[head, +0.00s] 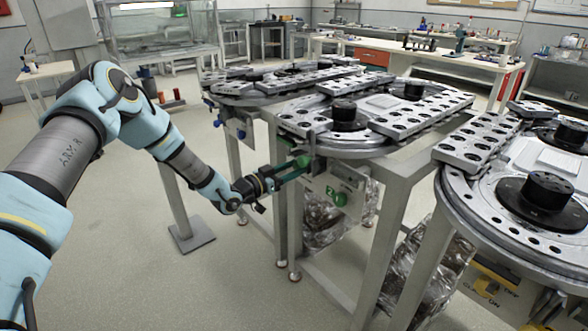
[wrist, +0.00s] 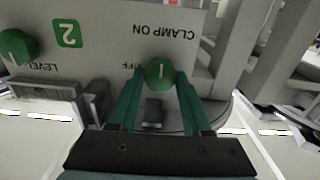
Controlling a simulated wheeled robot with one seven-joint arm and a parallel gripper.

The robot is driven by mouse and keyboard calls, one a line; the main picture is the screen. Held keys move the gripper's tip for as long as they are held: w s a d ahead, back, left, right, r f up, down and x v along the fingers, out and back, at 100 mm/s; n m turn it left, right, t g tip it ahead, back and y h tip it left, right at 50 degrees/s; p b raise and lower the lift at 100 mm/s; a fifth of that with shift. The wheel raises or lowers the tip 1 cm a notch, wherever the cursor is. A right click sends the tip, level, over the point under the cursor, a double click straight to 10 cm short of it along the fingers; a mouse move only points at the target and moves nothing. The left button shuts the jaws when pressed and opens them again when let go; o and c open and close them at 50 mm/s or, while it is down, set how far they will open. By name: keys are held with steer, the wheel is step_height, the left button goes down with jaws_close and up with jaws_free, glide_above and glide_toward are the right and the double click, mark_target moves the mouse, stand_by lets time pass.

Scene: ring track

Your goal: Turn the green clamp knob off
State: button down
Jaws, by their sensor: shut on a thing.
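In the wrist view, the green clamp knob (wrist: 159,74) sits on a light panel between upside-down labels "CLAMP ON" and "OFF". A pale mark on it runs roughly up and down the picture, in line with "CLAMP ON" rather than sideways toward "OFF". My gripper (wrist: 158,82) has its green fingers on either side of the knob and is shut on it. In the head view, my gripper (head: 297,169) reaches the panel from the left, with the green knob (head: 303,160) at its fingertips.
A second green knob (wrist: 16,47) is left in the wrist view, near "LEVEL" and a green "2" label (wrist: 67,33). Ring-track tables with pale frame legs (head: 385,235) stand around the panel. Another track (head: 465,215) is at the right. The floor at left is mostly open.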

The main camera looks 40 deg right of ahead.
steer(key=shift+f+n+b, duration=0.1)
steer(key=shift+n+b, duration=0.2)
steer(key=shift+b, duration=0.05)
steer(key=n+b, duration=0.2)
steer(key=shift+f+n, duration=0.1)
steer(key=shift+n, duration=0.3)
steer(key=n+b, duration=0.3)
steer(key=n, duration=0.2)
steer(key=shift+w, duration=0.15)
steer(key=n+b, duration=0.1)
steer(key=n, duration=0.4)
steer(key=n+b, duration=0.1)
steer(key=n, duration=0.3)
steer(key=shift+f, duration=0.1)
steer(key=shift+n, duration=0.4)
steer(key=shift+c, duration=1.7)
jaws_free()
